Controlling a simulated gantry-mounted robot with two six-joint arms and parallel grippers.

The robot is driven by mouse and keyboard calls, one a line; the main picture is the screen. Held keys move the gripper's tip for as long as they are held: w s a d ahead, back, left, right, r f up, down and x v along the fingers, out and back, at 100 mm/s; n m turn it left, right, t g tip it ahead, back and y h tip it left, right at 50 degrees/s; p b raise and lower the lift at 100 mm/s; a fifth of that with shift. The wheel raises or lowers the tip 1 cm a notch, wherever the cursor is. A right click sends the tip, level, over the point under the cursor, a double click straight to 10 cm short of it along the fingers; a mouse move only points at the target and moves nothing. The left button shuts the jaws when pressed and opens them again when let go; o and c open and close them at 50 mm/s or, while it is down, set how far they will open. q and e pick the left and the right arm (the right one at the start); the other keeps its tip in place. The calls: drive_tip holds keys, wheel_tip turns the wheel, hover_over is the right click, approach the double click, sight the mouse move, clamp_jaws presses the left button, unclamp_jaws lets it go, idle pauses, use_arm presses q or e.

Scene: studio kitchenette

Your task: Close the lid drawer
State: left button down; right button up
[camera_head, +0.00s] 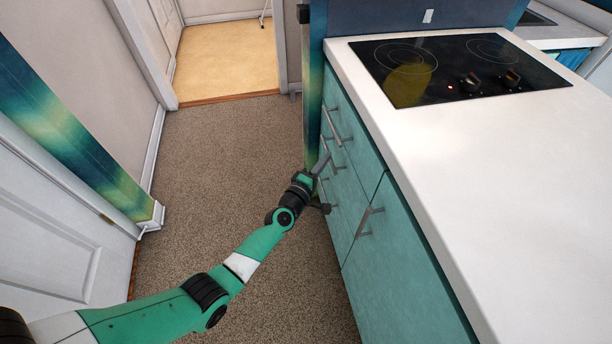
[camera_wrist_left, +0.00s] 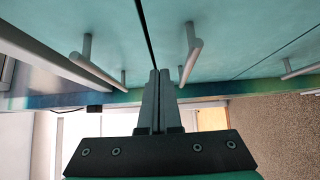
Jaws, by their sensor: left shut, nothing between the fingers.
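The teal drawer fronts (camera_head: 341,144) with metal bar handles (camera_head: 334,126) are at the left end of the counter in the head view. Which one is the lid drawer is not marked, and I cannot tell how far any drawer stands out. My left gripper (camera_head: 322,164) is at these fronts, near the handles, and partly overlaps them. In the left wrist view the left gripper (camera_wrist_left: 157,98) is shut and empty. Its fingertips point at the teal front (camera_wrist_left: 120,20), close to a dark seam and beside a bar handle (camera_wrist_left: 191,52). Contact is unclear. My right gripper is not in view.
A white countertop (camera_head: 470,150) with a black cooktop (camera_head: 455,72) is above the drawers. A larger teal cabinet front (camera_head: 395,265) with a handle (camera_head: 366,222) is nearer. The carpeted floor (camera_head: 215,150) is clear left of the cabinets. A white door (camera_head: 60,220) is at the left.

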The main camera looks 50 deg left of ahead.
use_arm(q)
drive_tip(key=p+v, duration=0.2)
drive_tip(key=v, duration=0.7)
drive_tip(key=shift+s+p, duration=0.3)
drive_tip(key=shift+s, duration=0.1)
drive_tip(key=shift+d, duration=0.15)
